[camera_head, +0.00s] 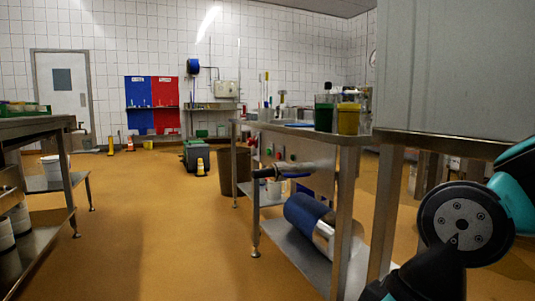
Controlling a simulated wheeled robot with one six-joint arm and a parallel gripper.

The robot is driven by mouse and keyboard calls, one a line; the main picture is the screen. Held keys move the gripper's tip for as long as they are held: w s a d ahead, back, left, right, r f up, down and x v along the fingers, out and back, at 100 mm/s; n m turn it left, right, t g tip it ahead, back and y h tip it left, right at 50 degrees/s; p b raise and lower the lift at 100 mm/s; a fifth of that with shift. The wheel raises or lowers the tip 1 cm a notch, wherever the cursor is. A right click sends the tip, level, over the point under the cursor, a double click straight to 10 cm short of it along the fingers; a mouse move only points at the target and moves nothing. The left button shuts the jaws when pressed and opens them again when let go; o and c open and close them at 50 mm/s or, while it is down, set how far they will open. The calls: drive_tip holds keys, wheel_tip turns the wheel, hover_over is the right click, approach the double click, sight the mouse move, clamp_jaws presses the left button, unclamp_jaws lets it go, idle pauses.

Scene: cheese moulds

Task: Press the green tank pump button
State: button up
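A grey panel (318,183) is set in the side of the steel table at centre right. A few small coloured spots, some red and some green, show on its left part. They are too small for me to tell which is the green tank pump button. A dark and metallic pipe-like part (285,170) sticks out in front of the panel and hides some of it. My teal and black arm shows at the lower right, to the right of the panel.
The steel table (300,128) carries a green jug (324,115) and a yellow jug (348,118). A blue and silver cylinder (310,218) lies on its lower shelf. A brown bin (234,168) stands behind. A steel bench (35,128) is at left. The orange floor between is clear.

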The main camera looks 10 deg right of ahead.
clamp_jaws()
idle(1.5)
